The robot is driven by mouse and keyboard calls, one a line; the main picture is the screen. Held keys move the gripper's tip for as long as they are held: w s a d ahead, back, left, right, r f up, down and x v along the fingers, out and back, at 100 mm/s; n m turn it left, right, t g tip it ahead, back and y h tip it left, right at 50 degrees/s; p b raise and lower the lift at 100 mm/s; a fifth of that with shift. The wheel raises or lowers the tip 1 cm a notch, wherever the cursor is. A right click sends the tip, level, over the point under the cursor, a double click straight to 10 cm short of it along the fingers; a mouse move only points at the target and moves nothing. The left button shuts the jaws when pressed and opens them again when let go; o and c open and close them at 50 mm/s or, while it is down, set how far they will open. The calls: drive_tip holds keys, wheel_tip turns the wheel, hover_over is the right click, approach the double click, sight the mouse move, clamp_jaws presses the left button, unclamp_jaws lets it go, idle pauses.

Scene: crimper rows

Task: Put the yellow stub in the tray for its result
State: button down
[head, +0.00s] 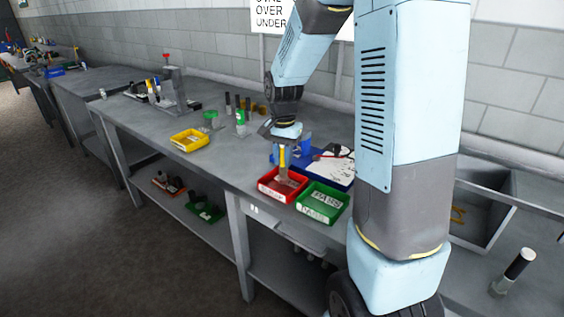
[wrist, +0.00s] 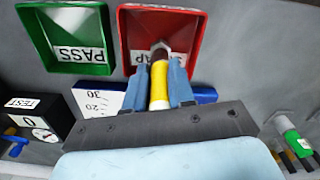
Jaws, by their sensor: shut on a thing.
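The yellow stub (head: 282,158) hangs below my gripper (head: 284,143) over the red tray (head: 268,193). In the wrist view the blue fingers of my gripper (wrist: 166,85) are shut on the yellow stub (wrist: 159,88). Its dark length and grey end point into the red tray (wrist: 192,50), whose label is partly covered and shows "AP". I cannot tell whether the stub's end touches the tray floor. The green tray (head: 318,214), labelled PASS, stands beside the red one and also shows in the wrist view (wrist: 103,20); it looks empty.
A blue-edged board with a white scale (head: 333,167) lies behind the trays. In the wrist view a black test box with a dial (wrist: 38,118) stands near it. A yellow tray (head: 190,141) and several upright tools stand farther left. The bench between is mostly clear.

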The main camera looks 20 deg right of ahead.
drive_tip(key=shift+f, duration=0.8)
drive_tip(key=c, duration=1)
unclamp_jaws()
drive_tip(key=shift+f, duration=0.1)
drive_tip(key=shift+o, duration=0.2)
